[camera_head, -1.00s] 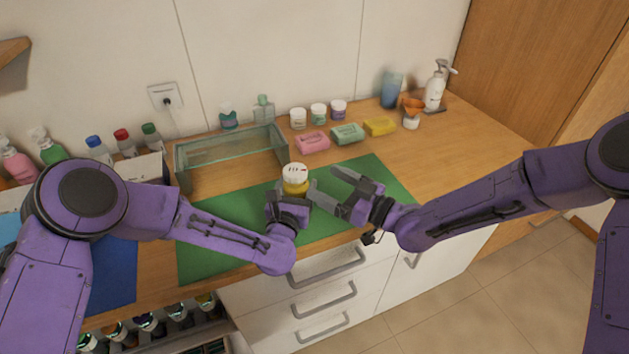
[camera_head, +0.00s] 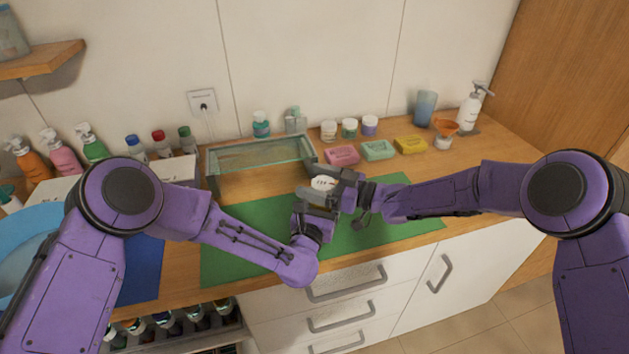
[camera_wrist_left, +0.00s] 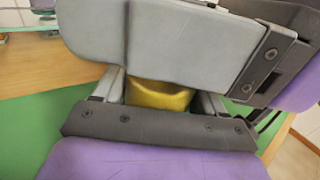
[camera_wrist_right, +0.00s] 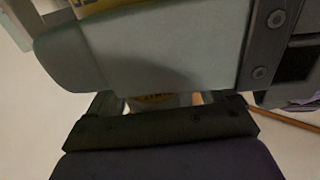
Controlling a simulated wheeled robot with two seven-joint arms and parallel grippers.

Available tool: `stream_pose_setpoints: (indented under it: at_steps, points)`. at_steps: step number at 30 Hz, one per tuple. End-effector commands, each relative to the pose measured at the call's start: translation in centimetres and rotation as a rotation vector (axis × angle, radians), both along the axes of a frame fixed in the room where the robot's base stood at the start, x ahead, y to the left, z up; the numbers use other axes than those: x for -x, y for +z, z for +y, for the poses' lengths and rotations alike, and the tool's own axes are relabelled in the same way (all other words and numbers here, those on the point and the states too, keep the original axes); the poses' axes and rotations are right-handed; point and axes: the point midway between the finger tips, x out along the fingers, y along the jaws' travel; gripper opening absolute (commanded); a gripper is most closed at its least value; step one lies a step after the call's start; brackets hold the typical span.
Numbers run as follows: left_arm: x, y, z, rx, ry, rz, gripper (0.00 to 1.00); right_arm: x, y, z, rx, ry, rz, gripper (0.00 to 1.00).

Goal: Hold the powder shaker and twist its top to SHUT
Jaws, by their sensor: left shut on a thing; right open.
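The powder shaker has a white top (camera_head: 322,183) with dark markings and a yellow body. My left gripper (camera_head: 316,210) is shut on the yellow body, which shows between its fingers in the left wrist view (camera_wrist_left: 160,95). In the head view the grippers hide most of the body. My right gripper (camera_head: 324,187) is open, with its fingers on either side of the white top. In the right wrist view a small part of the shaker (camera_wrist_right: 152,101) shows beyond the near finger. I cannot tell whether the fingers touch the top or where its mark points.
A green mat (camera_head: 245,250) lies under the grippers. A glass tray (camera_head: 260,152) stands behind to the left. Pink (camera_head: 342,155), mint (camera_head: 378,150) and yellow (camera_head: 411,145) soaps lie behind to the right. The mat's right part is clear.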

Motion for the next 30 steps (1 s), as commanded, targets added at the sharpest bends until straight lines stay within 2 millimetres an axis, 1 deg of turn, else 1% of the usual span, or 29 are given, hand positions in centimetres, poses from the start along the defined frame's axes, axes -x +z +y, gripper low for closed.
stream_pose_setpoints:
  at_steps: [3,8,9,11,12,13,14,21,30]
  points:
    - [0.00,0.01,-0.01,0.000,0.000,0.000,0.39,-0.14,-0.06,0.38,0.000,-0.001,0.001,0.84]
    - [0.01,0.01,-0.02,0.000,0.000,0.000,0.39,-0.15,-0.04,0.39,0.000,-0.001,0.001,0.84]
    - [0.01,0.01,-0.02,0.000,0.000,0.000,0.39,-0.15,-0.03,0.39,0.000,-0.001,0.001,0.81]
    - [0.01,0.02,-0.02,0.000,0.000,0.000,0.39,-0.14,-0.03,0.38,0.000,-0.001,0.001,0.61]
    - [0.01,0.02,-0.02,0.000,0.000,0.000,0.39,-0.14,-0.03,0.37,0.000,-0.001,0.001,0.48]
    - [0.01,0.02,-0.02,0.000,0.000,0.000,0.39,-0.14,-0.03,0.37,0.000,-0.001,0.001,0.38]
    - [0.01,0.02,-0.02,0.000,0.000,0.000,0.39,-0.14,-0.02,0.37,0.000,-0.001,0.001,0.32]
    - [0.01,0.02,-0.02,0.000,0.000,0.000,0.39,-0.19,0.06,0.38,-0.003,-0.019,0.001,0.31]
    - [0.02,0.00,-0.02,0.001,0.000,0.000,0.39,-0.50,0.05,0.24,-0.003,-0.202,0.001,0.31]
